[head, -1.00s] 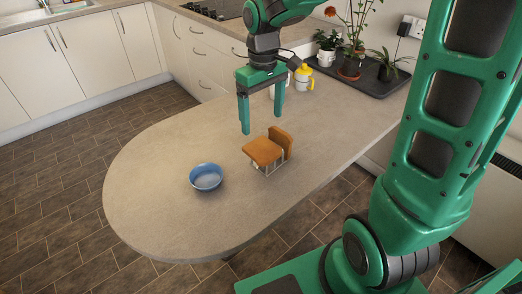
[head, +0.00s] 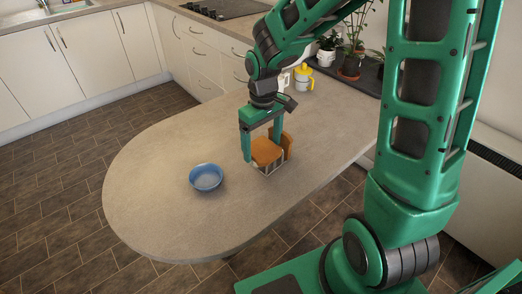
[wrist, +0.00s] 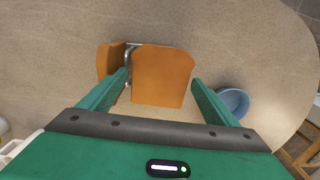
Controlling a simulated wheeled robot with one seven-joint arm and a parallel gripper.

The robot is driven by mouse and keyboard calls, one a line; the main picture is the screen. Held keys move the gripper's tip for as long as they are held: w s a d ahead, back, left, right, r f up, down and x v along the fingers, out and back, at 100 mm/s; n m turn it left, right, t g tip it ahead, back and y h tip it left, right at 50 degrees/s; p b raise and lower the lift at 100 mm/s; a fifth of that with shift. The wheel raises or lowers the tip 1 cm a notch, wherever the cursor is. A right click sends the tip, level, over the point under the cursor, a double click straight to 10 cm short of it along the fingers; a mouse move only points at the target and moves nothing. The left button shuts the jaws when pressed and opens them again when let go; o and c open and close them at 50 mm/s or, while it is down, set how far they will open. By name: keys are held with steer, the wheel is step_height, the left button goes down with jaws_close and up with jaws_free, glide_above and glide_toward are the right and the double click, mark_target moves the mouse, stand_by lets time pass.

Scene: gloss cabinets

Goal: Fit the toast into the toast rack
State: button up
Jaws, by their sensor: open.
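A brown slice of toast (head: 266,153) lies tilted, broad face up, on top of the wire toast rack (head: 268,171). In the wrist view this toast (wrist: 162,70) shows its broad face between my fingers. A second slice (head: 287,146) stands more upright at the rack's right side; it also shows left of the first in the wrist view (wrist: 109,61). My gripper (head: 262,150) is open, fingers pointing down, one on each side of the lying slice. Whether the fingers touch it I cannot tell. Most of the rack is hidden under the toast.
A blue bowl (head: 206,177) stands on the counter left of the rack. A yellow-lidded cup (head: 303,79) and potted plants (head: 350,65) stand at the back. The rounded left part of the counter (head: 150,170) is clear.

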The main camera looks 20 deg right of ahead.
steer(key=shift+c, duration=0.2)
steer(key=c, duration=0.9)
steer(key=shift+o, duration=0.2)
steer(key=shift+r, duration=0.15)
